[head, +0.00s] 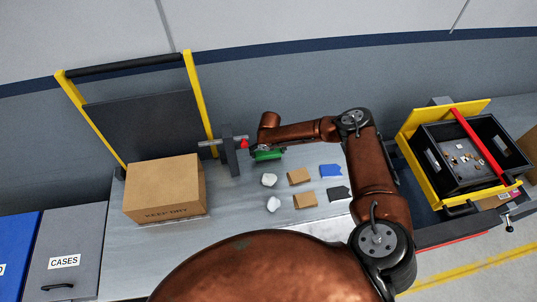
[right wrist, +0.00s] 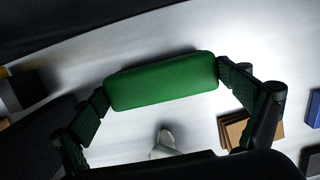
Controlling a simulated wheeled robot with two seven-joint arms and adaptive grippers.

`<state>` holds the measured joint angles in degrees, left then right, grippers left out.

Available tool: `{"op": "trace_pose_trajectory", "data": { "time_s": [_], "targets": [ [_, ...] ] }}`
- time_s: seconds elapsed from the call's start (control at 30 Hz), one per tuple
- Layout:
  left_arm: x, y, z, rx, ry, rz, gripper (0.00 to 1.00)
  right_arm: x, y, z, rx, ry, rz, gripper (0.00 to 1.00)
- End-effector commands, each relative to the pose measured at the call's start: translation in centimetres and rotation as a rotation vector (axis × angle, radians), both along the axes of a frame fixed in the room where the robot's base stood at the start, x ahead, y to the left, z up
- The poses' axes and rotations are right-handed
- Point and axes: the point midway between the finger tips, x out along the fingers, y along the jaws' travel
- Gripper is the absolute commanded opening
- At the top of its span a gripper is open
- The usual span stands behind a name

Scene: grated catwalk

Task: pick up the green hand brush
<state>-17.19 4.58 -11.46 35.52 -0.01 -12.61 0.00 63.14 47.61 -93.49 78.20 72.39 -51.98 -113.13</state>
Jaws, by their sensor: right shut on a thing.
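The green hand brush (head: 267,155) is at the back of the grey bench, below the end of my right arm in the head view. In the right wrist view its green block (right wrist: 162,82) spans the gap between the two fingers. My right gripper (right wrist: 167,97) is shut on it, with a finger pad against each end. In the head view the right gripper (head: 266,147) is small and partly hidden by its own wrist. I cannot tell whether the brush touches the bench. My left gripper is not in view.
A vise-like fixture with a red part (head: 243,143) stands just left of the brush. A cardboard box (head: 165,188) is further left. White lumps (head: 269,180), brown pieces (head: 299,176) and a blue piece (head: 331,171) lie in front. A black bin (head: 447,185) is at right.

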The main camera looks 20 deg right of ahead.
Motion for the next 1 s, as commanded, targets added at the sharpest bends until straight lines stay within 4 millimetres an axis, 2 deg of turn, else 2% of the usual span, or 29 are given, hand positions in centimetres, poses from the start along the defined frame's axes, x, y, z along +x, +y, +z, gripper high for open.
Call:
{"op": "trace_pose_trajectory", "data": {
  "time_s": [0.17,0.4,1.0],
  "targets": [
    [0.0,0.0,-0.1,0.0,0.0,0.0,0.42,0.1,-0.1,3.0,0.001,-0.004,0.0,0.67],
    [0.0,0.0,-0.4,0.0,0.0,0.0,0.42,0.2,0.0,9.5,0.001,-0.005,0.001,0.67],
    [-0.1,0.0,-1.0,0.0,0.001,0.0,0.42,0.1,0.0,22.9,0.001,-0.004,0.001,0.67]
  ]
}}
